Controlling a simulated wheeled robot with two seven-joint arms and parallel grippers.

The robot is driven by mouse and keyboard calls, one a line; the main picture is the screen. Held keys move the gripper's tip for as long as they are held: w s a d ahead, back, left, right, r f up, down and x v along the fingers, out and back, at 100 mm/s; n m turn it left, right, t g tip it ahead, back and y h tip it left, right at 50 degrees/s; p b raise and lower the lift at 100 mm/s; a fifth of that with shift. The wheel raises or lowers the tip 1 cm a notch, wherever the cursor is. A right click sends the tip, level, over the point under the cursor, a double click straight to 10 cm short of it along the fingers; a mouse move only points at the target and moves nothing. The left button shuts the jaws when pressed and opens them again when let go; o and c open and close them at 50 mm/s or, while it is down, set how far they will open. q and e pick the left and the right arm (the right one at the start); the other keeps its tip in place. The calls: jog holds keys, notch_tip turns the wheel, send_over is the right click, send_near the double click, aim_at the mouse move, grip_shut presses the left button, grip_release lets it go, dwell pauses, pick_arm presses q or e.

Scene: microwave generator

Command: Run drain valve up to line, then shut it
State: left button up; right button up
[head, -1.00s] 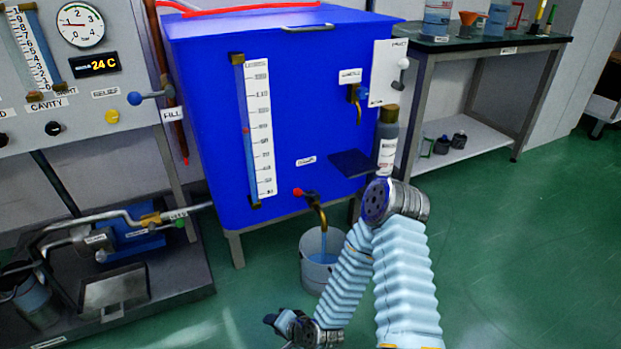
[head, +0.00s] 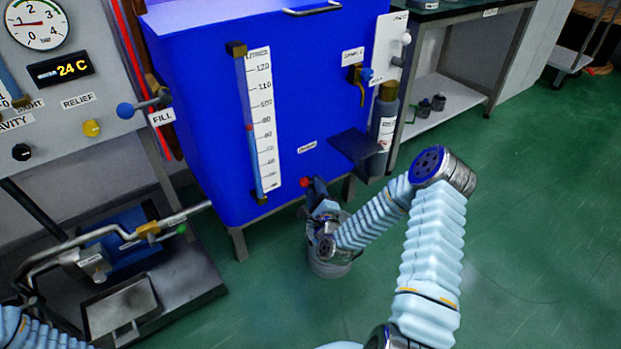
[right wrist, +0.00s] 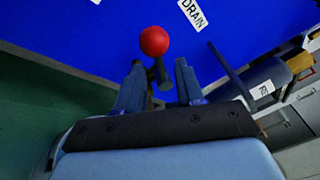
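The blue tank (head: 210,130) carries a sight tube (head: 254,150) beside a white numbered scale (head: 263,115), with a small red mark (head: 249,127) partway up. I cannot read the liquid level surely. The drain valve's red ball knob (head: 305,182) sits low on the tank front; it also shows in the right wrist view (right wrist: 154,41). My right gripper (right wrist: 158,80) is open, its fingers on either side of the valve's stem, the ball just beyond the tips. In the head view, the right gripper (head: 318,192) hides the spout. My left gripper is out of view.
A dark shelf (head: 352,145) and a bottle (head: 384,115) are just right of the valve. A pipe rig (head: 130,250) stands left. Green floor is clear at right.

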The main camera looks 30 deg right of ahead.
jog(key=x, duration=0.6)
grip_shut()
